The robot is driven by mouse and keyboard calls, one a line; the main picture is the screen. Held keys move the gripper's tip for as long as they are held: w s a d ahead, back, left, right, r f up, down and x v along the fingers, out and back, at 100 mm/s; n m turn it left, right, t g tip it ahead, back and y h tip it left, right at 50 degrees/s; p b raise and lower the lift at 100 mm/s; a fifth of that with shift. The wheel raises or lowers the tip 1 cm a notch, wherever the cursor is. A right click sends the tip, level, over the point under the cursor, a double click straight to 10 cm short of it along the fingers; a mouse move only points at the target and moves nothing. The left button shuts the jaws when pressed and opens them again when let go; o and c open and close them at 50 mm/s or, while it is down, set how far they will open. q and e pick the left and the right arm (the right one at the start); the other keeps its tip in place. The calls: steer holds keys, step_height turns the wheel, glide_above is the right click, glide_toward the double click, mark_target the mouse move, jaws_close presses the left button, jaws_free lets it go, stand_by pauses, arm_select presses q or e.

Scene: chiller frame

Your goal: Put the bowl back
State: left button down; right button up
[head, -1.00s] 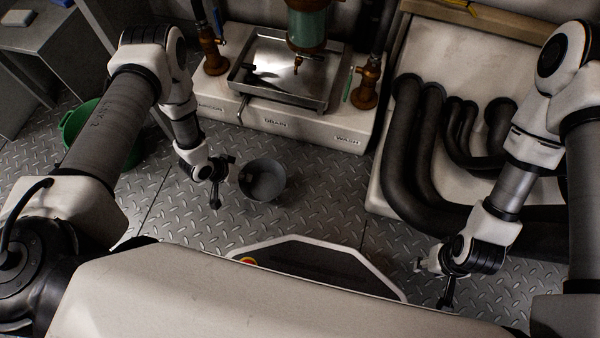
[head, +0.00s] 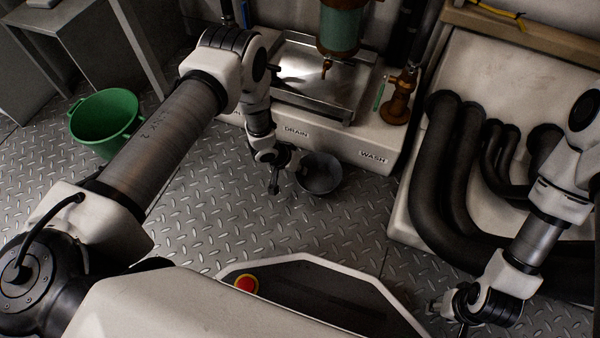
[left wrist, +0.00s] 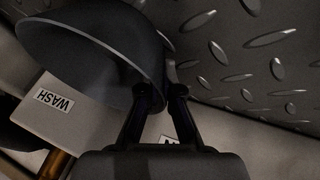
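The dark grey bowl (head: 321,175) is in the air in front of the white plinth, and its dark shell also fills the upper left of the left wrist view (left wrist: 85,50). My left gripper (head: 283,172) is at the bowl's left edge. In the left wrist view its two fingers (left wrist: 163,94) come together at the bowl's rim and appear shut on it. The bowl's inside faces up in the head view and looks empty. My right gripper (head: 447,312) hangs low at the lower right, away from the bowl; its fingers are too small and dark to read.
The white plinth (head: 345,150) carries DRAIN and WASH labels and a steel tray (head: 350,108) under a green-glass vessel (head: 342,28). A brown valve (head: 398,98) stands right of the tray. Thick black pipes (head: 440,170) are at right. A green bucket (head: 104,120) stands on the open floor at left.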

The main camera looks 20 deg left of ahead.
arm_select(q)
steer(key=shift+r, duration=0.2)
steer(key=shift+f, duration=0.25)
steer(key=c, duration=1.3)
jaws_free()
